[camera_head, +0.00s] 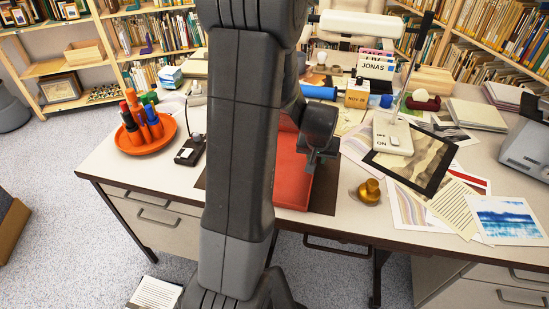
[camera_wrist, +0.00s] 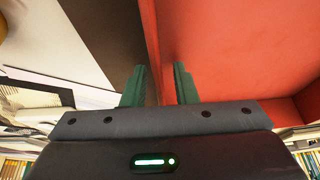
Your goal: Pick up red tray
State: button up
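The red tray (camera_head: 293,185) lies on a dark brown mat (camera_head: 325,195) near the desk's front edge. My arm hides its left part in the head view. My gripper (camera_head: 312,165) is at the tray's right side. In the wrist view, the two green fingertips of my gripper (camera_wrist: 160,85) stand apart. The upright side wall of the red tray (camera_wrist: 230,50) runs between them. One finger is over the tray's inside, the other outside over the brown mat (camera_wrist: 105,35). I see gaps beside the wall, so the fingers do not look closed on it.
A brass bell-like object (camera_head: 370,192) stands just right of the mat. Prints (camera_head: 505,218) and a black-framed picture (camera_head: 412,158) lie further right. A lamp base (camera_head: 392,137) stands behind.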

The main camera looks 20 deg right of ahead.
grip_shut()
jog(key=shift+r, duration=0.15)
